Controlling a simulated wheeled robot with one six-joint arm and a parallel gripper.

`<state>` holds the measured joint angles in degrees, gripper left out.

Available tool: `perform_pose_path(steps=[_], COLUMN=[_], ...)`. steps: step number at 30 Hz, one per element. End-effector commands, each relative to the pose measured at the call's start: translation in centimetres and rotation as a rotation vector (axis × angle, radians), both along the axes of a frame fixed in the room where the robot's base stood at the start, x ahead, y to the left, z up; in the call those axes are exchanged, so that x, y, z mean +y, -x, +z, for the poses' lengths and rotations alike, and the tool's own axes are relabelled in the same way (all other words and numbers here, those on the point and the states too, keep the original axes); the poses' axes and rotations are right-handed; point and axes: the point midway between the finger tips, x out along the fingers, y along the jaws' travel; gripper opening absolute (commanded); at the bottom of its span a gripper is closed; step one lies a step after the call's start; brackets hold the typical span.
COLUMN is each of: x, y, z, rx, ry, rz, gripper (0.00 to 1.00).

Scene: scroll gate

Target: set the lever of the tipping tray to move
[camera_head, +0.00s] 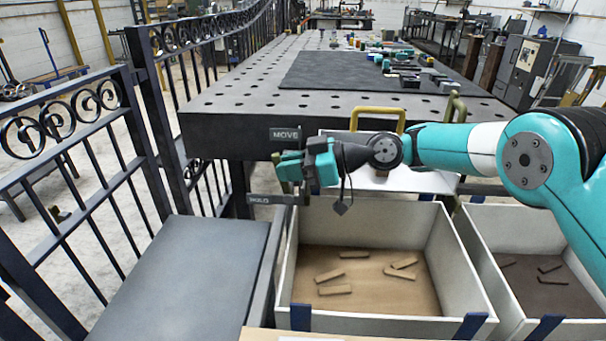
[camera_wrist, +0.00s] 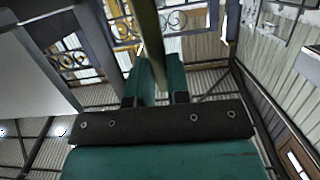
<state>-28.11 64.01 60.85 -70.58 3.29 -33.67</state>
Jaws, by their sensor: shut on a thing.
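My gripper (camera_head: 290,167) reaches in from the right, just under the dark MOVE plate (camera_head: 286,134). The HOLD plate (camera_head: 259,199) is lower and a little left. In the wrist view, an olive bar, the lever (camera_wrist: 149,35), runs down between the two teal fingers of my gripper (camera_wrist: 154,82), which are shut on it. In the head view the gripper hides most of the lever, so its exact setting is hard to tell. The pale tipping tray (camera_head: 420,181) lies behind my arm at the table's near edge, with a yellow handle (camera_head: 378,112) above it.
A white-walled bin (camera_head: 365,225) with several brown pieces stands below, and a second bin (camera_head: 500,222) is to its right. A grey flat surface (camera_head: 185,280) and a black scroll gate (camera_head: 85,150) are at left. The perforated table (camera_head: 235,105) lies behind.

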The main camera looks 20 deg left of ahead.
Motion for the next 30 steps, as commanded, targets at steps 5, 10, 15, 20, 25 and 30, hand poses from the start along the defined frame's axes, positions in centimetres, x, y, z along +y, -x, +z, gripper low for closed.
perform_pose_path(steps=[5, 10, 15, 20, 25, 30], x=[0.35, 0.39, 0.36, 0.34, 0.26, 0.06], y=[0.14, 0.18, 0.17, 0.17, 0.17, 0.11], z=[0.04, 0.14, 0.14, 0.13, 0.06, 0.07], rx=[0.003, 0.005, 0.004, 0.005, 0.006, 0.007], ry=[-0.029, -0.035, -0.034, -0.034, -0.032, -0.031], rz=[0.003, 0.005, 0.004, 0.004, 0.005, 0.004], gripper=[0.0, 0.0, 0.0, 0.37, 0.43, 0.43])
